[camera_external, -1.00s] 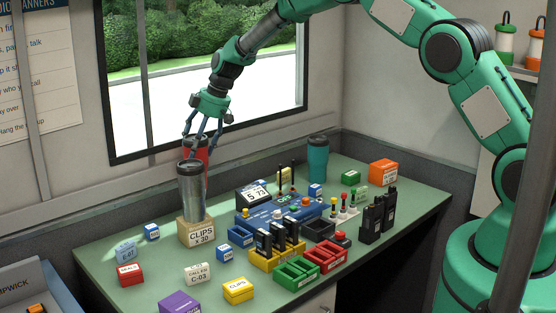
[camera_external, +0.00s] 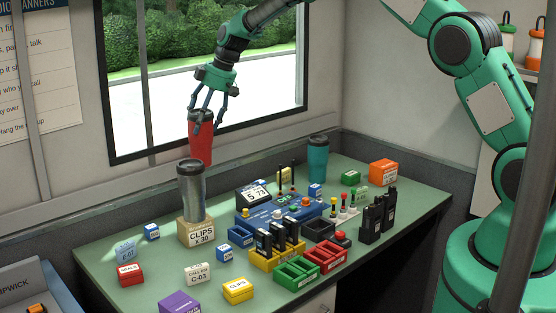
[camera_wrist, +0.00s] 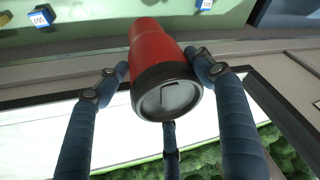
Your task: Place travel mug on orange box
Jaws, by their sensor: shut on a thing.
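My gripper (camera_external: 205,110) is shut on a red travel mug (camera_external: 200,143) with a dark lid. The mug hangs upright above the back of the table, behind a silver travel mug (camera_external: 192,192). In the wrist view the red mug (camera_wrist: 157,47) sits between my fingers (camera_wrist: 165,85), lid toward the camera. A teal travel mug (camera_external: 318,160) stands at the back right. The orange box (camera_external: 383,172) lies at the far right back, with its top clear.
Coloured trays (camera_external: 297,274) and small boxes fill the front. A window (camera_external: 255,90) and wall stand behind the table (camera_external: 420,205).

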